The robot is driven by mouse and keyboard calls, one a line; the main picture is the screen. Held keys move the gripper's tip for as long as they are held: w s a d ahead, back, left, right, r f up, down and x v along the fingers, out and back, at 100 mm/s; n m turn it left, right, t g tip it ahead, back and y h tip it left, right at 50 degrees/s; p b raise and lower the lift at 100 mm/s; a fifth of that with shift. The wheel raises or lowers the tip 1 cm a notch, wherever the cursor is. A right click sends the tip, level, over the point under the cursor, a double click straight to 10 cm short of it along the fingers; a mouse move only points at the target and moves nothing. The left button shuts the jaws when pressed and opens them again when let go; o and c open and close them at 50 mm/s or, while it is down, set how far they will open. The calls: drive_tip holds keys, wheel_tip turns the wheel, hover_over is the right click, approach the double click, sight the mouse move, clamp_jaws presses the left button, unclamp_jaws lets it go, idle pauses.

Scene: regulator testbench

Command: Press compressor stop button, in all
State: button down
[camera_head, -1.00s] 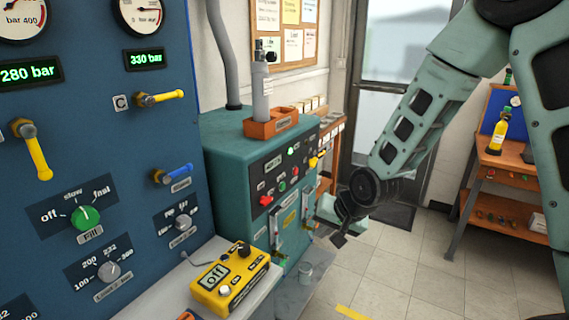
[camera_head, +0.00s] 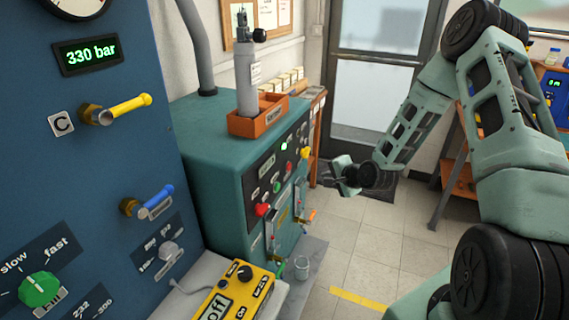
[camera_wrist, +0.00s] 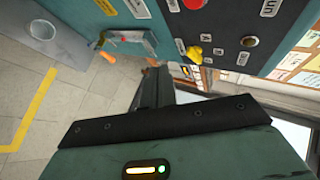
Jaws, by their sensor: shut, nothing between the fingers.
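The compressor (camera_head: 215,150) is a teal cabinet with a dark control panel on its front. The panel carries a green light (camera_head: 284,146), a small red button (camera_head: 281,170), a green button (camera_head: 277,187), a larger red knob (camera_head: 262,210) and a yellow knob (camera_head: 305,153). Its labels are too small to read, so I cannot tell which is the stop button. My gripper (camera_head: 330,182) is shut and empty, to the right of the panel and apart from it. In the wrist view the dark fingers (camera_wrist: 155,87) point towards the cabinet; the yellow knob (camera_wrist: 192,53) lies beyond them.
A blue gauge panel (camera_head: 110,175) with levers and dials stands at the left. A yellow control box (camera_head: 240,290) lies in front. An orange tray (camera_head: 245,125) with a grey cylinder sits on the compressor.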

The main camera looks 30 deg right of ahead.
drive_tip(key=w+a, duration=0.5)
drive_tip(key=w, duration=0.2)
drive_tip(key=shift+a+b, duration=0.25)
drive_tip(key=shift+b, duration=0.2)
idle(2.1)
drive_tip(key=shift+w+a, duration=0.25)
drive_tip(key=shift+w, duration=0.05)
drive_tip(key=shift+w+a, duration=0.35)
idle(0.9)
drive_tip(key=shift+d, duration=0.1)
drive_tip(key=shift+s+d, duration=0.45)
drive_tip(key=shift+s, duration=0.25)
drive_tip(key=shift+s+d, duration=0.8)
drive_tip(key=shift+s, duration=0.2)
drive_tip(key=shift+s+d, duration=0.75)
drive_tip(key=shift+s, duration=0.25)
